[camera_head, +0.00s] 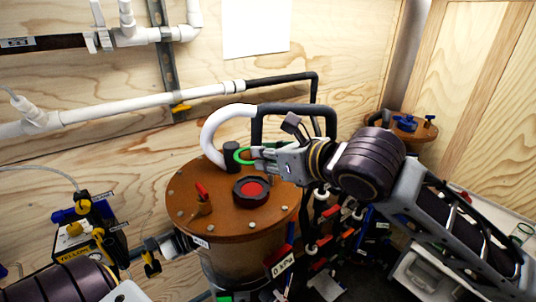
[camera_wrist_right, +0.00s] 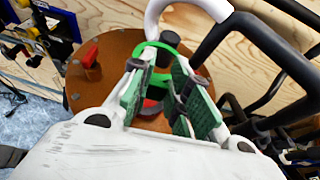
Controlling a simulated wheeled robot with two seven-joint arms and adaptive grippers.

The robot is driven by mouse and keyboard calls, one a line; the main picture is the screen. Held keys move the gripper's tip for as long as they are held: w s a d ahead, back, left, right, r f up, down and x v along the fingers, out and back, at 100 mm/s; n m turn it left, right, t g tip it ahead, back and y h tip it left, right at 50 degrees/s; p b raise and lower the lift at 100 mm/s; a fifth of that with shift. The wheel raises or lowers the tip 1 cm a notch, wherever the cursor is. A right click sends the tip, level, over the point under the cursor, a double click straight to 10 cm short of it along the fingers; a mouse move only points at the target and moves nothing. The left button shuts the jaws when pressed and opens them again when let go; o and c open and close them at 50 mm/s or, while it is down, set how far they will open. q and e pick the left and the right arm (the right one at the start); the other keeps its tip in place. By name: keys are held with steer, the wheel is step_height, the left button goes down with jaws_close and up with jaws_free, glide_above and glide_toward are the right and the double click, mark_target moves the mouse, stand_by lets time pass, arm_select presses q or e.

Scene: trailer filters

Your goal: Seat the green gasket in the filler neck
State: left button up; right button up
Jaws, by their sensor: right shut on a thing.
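The green gasket (camera_head: 241,156) is a thin ring held at the fingertips of my right gripper (camera_head: 258,157), above the brown round lid (camera_head: 220,217) of a tank. In the right wrist view the gasket (camera_wrist_right: 170,50) shows between the green-padded fingers of the right gripper (camera_wrist_right: 162,90). A black round fitting with a red centre (camera_head: 251,190), perhaps the filler neck, is on the lid, below and apart from the gasket in the head view. A short black cylinder (camera_head: 231,150) stands just behind the gasket. Only part of my left arm shows at lower left; its jaws are out of view.
A white curved hose (camera_head: 212,130) and a black pipe loop (camera_head: 290,108) rise behind the gripper. A red-handled fitting (camera_head: 202,195) stands on the lid's left side. Valves and tools crowd the right of the tank. A yellow-labelled box (camera_head: 78,235) is at left.

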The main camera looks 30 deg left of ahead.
steer(key=shift+f+b, duration=1.55)
steer(key=shift+f, duration=1.35)
steer(key=shift+p, duration=0.8)
stand_by(0.5)
steer(key=shift+f+b, duration=0.95)
steer(key=shift+f, duration=1.05)
stand_by(1.0)
steer(key=o, duration=0.9)
